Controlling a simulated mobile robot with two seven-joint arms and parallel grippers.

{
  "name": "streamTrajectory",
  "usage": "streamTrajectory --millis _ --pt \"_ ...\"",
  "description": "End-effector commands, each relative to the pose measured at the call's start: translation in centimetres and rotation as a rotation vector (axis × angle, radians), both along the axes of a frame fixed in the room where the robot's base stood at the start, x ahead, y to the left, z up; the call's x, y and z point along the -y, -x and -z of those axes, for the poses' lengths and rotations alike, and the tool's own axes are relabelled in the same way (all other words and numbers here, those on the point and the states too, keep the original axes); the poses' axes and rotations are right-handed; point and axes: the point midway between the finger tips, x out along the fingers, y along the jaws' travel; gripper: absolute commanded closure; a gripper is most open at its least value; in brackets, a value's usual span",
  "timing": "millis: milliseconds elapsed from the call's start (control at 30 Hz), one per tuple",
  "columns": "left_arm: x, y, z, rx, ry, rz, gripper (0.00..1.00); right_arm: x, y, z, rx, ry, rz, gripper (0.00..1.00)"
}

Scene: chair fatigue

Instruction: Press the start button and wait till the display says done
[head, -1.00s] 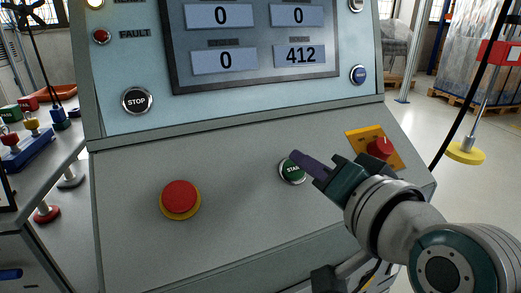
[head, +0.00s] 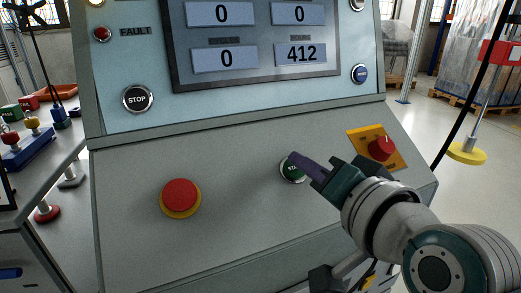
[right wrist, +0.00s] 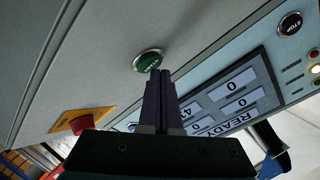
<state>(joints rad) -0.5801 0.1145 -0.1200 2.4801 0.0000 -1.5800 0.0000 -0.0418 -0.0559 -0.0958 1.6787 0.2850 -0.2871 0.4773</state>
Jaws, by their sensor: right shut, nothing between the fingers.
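The green start button (head: 288,174) with a pale rim sits on the sloped grey panel. My right gripper (head: 298,158) is shut and empty, its dark purple fingertips in front of the button and covering part of its label. In the right wrist view, the green button (right wrist: 147,62) shows just beyond the shut fingertips (right wrist: 160,74). I cannot tell whether they touch it. The display (head: 257,42) reads 0, 0, 0 and 412 in the head view. In the right wrist view, the display (right wrist: 237,92) also shows READY. My left gripper is not in view.
A red mushroom button (head: 180,195) on a yellow ring is left on the panel. A red rotary switch (head: 381,148) on a yellow plate lies close to the right gripper. A stop button (head: 137,98) and a blue button (head: 360,74) are on the upright face.

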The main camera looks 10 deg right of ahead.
Motion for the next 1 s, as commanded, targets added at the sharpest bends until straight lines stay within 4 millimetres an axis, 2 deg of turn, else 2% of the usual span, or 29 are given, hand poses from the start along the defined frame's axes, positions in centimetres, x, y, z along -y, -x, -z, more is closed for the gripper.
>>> streamTrajectory --millis 1000 --pt "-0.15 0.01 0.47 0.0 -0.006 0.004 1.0 -0.11 -0.42 0.58 0.001 0.0 0.0 1.0"
